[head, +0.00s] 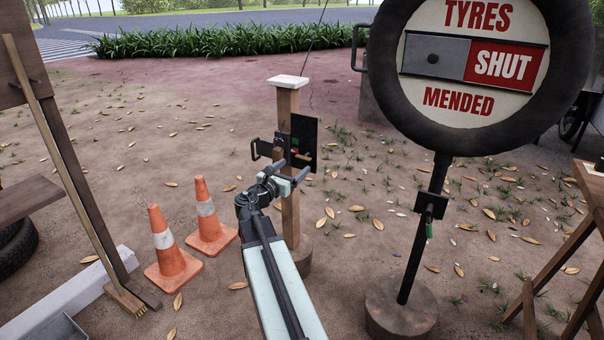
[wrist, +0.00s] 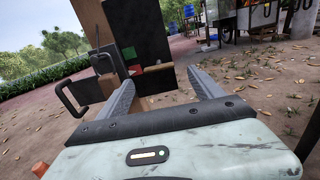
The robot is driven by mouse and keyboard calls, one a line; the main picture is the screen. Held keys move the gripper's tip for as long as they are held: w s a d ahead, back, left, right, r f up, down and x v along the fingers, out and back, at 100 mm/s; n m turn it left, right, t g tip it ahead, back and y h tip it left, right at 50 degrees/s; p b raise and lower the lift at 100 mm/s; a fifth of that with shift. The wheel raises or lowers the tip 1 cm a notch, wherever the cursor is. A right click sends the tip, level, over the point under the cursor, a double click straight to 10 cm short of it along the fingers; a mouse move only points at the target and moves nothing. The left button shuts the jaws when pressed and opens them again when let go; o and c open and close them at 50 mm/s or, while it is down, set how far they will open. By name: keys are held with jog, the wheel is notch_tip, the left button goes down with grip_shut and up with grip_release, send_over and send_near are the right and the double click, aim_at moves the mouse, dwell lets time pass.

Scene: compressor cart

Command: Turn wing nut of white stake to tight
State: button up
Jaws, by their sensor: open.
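The white stake is a wooden post with a white cap (head: 288,82), standing upright in front of me. A dark plate (head: 304,135) with green and red marks is fixed on it, with a black handle (head: 262,149) at its left. The plate also shows in the wrist view (wrist: 142,28). A small tan bar (wrist: 158,67) sits beside the red mark there; I cannot tell whether it is the wing nut. My gripper (head: 291,172) is open and empty, close in front of the post below the plate. Its fingers in the wrist view (wrist: 163,87) point toward the post, apart from the bar.
Two orange cones (head: 170,250) stand left of the post. A round tyre sign (head: 480,150) reading "TYRES SHUT MENDED" stands at the right on a wooden base (head: 400,312). A broom (head: 65,165) leans at the left. Leafy ground behind the post is open.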

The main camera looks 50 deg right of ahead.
aim_at(304, 157)
jog(key=shift+x, duration=3.85)
